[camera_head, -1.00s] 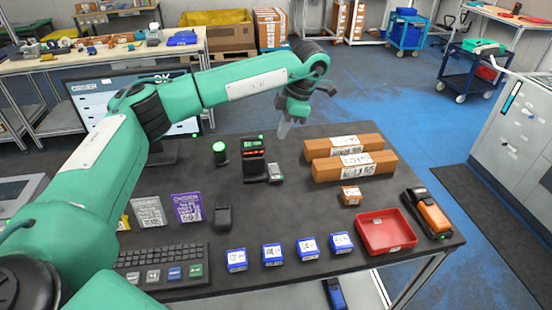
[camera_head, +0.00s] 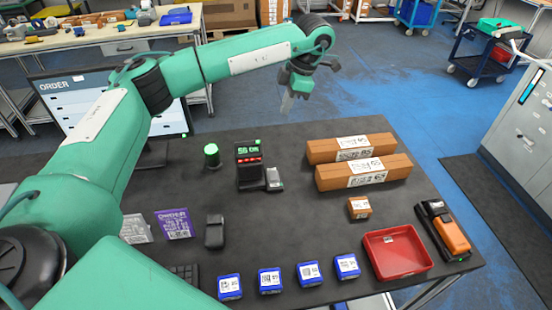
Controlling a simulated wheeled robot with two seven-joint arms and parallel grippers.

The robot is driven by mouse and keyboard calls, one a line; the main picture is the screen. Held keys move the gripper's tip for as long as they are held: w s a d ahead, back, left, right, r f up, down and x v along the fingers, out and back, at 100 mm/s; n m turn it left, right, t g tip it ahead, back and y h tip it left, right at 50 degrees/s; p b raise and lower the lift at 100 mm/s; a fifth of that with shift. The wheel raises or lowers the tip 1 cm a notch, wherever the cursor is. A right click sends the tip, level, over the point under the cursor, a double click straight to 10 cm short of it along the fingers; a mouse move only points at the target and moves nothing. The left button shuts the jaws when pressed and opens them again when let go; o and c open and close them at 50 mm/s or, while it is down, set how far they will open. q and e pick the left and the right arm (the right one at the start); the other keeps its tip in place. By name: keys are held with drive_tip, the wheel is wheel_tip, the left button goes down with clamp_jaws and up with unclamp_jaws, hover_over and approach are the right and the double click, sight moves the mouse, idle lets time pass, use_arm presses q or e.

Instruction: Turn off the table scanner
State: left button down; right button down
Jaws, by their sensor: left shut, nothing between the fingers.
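The table scanner (camera_head: 248,171) appears to be the black upright unit near the middle of the dark table, with a lit green display and red lights on its front. A small grey block (camera_head: 273,179) sits against its right side. A lit green round lamp (camera_head: 212,155) stands just to its left. My left gripper (camera_head: 288,103) is shut and empty, fingers pointing down. It is in the air above the table's back edge, behind and to the right of the scanner, touching nothing. My right gripper is not in view.
Two long brown boxes (camera_head: 363,171) lie right of the scanner, with a small brown box (camera_head: 359,207) in front. A red tray (camera_head: 397,252) and an orange-black handheld device (camera_head: 442,230) are front right. Several blue boxes (camera_head: 270,280) line the front. The monitor (camera_head: 85,92) stands back left.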

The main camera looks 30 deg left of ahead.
use_arm(q)
wheel_tip(320, 180, down, 10)
drive_tip(key=b, duration=0.9)
drive_tip(key=p, duration=0.2)
approach(272, 173)
drive_tip(key=shift+s+a+f, duration=0.45)
drive_tip(key=shift+s+a, duration=0.1)
drive_tip(key=shift+s, duration=0.05)
drive_tip(key=f, duration=0.2)
drive_tip(key=f+p, duration=0.1)
drive_tip(key=f, duration=0.1)
drive_tip(key=shift+w+a+f, duration=0.15)
drive_tip(key=shift+a+f, duration=0.1)
drive_tip(key=shift+f, duration=0.4)
